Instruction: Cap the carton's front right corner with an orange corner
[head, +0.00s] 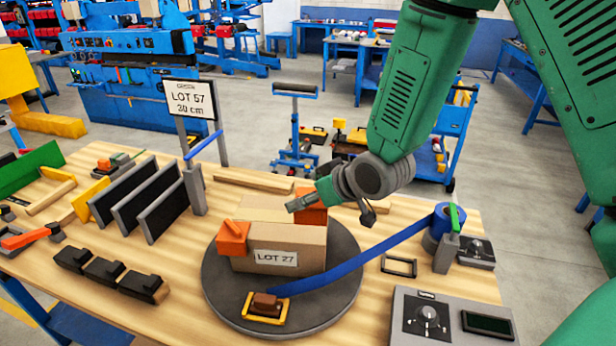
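The carton (290,261) with a "LOT 27" label stands on a round dark turntable (345,285). An orange corner (233,238) caps its front left top corner. A second orange corner (312,214) shows at the right end of the carton's top, partly behind my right gripper (292,206). I cannot tell whether it touches the carton or the gripper. My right gripper reaches in from the upper right, its fingers pointing left over the carton's top. Its fingers are seen side-on, so their opening is unclear. The carton's lower front right edge looks bare. My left gripper is not in view.
A blue strap (360,262) runs from a roll (438,228) to an orange-brown buckle piece (265,305) on the turntable. Black panels (150,205) and a "LOT 57" sign (190,98) stand left. A control box (450,318) sits front right.

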